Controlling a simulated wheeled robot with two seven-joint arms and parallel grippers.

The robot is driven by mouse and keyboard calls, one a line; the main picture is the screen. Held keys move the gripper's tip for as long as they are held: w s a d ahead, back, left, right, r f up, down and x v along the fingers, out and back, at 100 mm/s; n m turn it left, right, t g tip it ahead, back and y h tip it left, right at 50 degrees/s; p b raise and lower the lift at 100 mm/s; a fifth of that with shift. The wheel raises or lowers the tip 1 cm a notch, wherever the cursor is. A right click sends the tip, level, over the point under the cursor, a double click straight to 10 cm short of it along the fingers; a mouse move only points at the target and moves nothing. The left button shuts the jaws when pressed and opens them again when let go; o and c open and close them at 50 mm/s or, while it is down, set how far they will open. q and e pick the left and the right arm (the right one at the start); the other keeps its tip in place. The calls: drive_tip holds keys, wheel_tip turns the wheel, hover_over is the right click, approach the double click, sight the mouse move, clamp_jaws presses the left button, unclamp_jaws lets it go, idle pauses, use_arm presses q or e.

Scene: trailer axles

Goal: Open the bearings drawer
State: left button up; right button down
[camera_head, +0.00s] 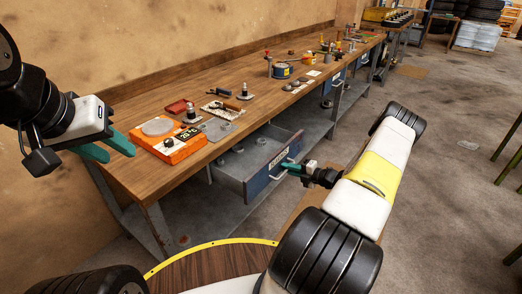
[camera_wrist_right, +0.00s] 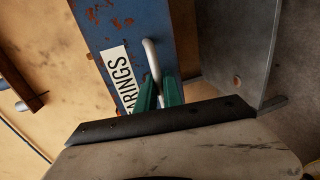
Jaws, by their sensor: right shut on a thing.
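The bearings drawer (camera_head: 258,184) is blue-grey with a white label and hangs pulled out from under the workbench, its inside visible with a few small parts in it. In the right wrist view its worn blue front (camera_wrist_right: 130,25) carries the label "BEARINGS" (camera_wrist_right: 118,76) and a pale bar handle (camera_wrist_right: 151,58). My right gripper (camera_head: 287,168) is at the drawer front; its green fingers (camera_wrist_right: 160,92) are closed around the lower end of the handle. My left gripper (camera_head: 108,147) is open and empty, left of the bench.
The wooden workbench (camera_head: 150,178) holds an orange scale-like device (camera_head: 168,142), a red box (camera_head: 176,106) and several small parts and tools. A round wooden top with a yellow rim (camera_head: 214,245) stands in front of me. Open floor lies to the right.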

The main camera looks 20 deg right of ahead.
drive_tip(key=f+v, duration=0.2)
drive_tip(key=v, duration=1)
drive_tip(key=shift+s+d+f, duration=0.35)
drive_tip(key=shift+s, duration=0.15)
drive_tip(key=c, duration=1.8)
unclamp_jaws()
drive_tip(key=shift+o, duration=0.2)
drive_tip(key=v, duration=0.7)
drive_tip(key=shift+s+d, duration=0.2)
drive_tip(key=shift+s, duration=0.1)
drive_tip(key=shift+r, duration=0.1)
